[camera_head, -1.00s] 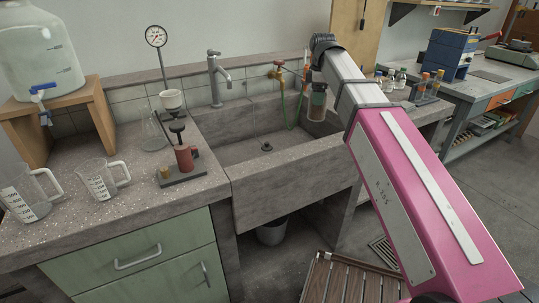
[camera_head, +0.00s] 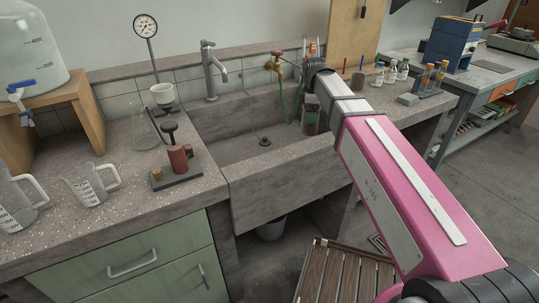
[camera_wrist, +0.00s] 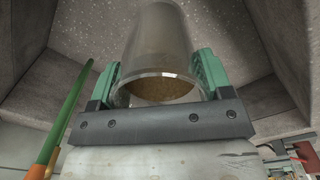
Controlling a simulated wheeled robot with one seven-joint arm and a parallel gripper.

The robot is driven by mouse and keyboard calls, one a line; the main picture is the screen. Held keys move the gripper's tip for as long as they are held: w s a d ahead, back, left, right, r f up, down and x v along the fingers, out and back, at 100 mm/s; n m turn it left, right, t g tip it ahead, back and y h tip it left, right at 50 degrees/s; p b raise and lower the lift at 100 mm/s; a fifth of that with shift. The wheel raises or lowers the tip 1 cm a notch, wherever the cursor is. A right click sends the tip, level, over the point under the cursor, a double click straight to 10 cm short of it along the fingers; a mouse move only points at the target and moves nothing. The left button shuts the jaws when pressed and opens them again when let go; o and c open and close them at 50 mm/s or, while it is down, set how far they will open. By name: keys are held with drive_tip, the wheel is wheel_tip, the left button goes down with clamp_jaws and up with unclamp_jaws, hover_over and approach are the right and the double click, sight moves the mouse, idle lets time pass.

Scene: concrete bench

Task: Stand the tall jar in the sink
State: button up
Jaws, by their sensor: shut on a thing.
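The tall jar (camera_head: 311,121) is clear glass with a dark lower part and brownish contents. It hangs upright in the right end of the concrete sink (camera_head: 275,190). In the wrist view the jar (camera_wrist: 158,40) is between the green fingers of my gripper (camera_wrist: 160,76), which is shut on it near its rim. In the head view my gripper (camera_head: 311,99) is small and partly hidden by my arm. I cannot tell whether the jar's base touches the sink floor.
A tap (camera_head: 210,70) stands behind the sink. A brass valve with a green hose (camera_head: 284,100) is close left of the jar. The drain (camera_head: 264,141) and left basin floor are clear. A red burner stand (camera_head: 177,160) and beakers are on the left counter; bottles (camera_head: 391,72) stand right.

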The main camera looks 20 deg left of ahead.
drive_tip(key=shift+f, duration=5.75)
drive_tip(key=shift+f, duration=0.15)
drive_tip(key=o, duration=1.1)
drive_tip(key=shift+c, duration=0.2)
wheel_tip(320, 180, up, 12)
drive_tip(key=shift+r, duration=0.15)
